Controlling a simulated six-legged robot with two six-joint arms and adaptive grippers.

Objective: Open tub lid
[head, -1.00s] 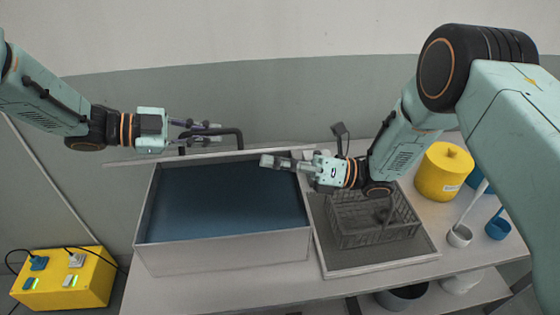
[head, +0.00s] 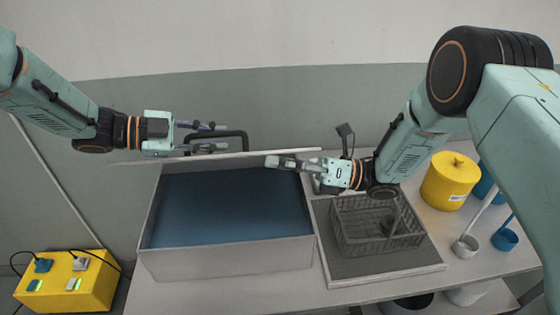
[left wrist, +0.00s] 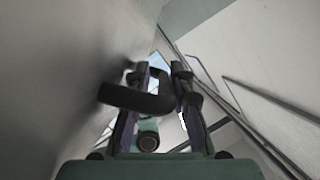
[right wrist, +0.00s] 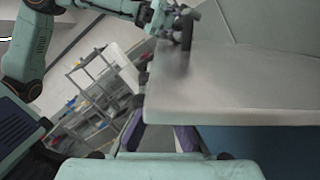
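The tub (head: 225,260) is open at the top, with a blue interior showing in the head view. Its grey lid (head: 230,157) stands raised along the back edge, seen nearly edge-on, and is a broad plate in the right wrist view (right wrist: 240,85). A black handle (head: 246,140) sticks out behind the lid. My left gripper (head: 222,137) is at the handle with its fingers apart; the handle bar (left wrist: 135,98) curves around one finger in the left wrist view. My right gripper (head: 272,161) is open by the lid's front face, above the tub's back right; contact is unclear.
A wire basket (head: 375,228) sits on a grey tray (head: 385,275) right of the tub. A yellow box (head: 70,284) with cables is at the lower left. A wall is behind.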

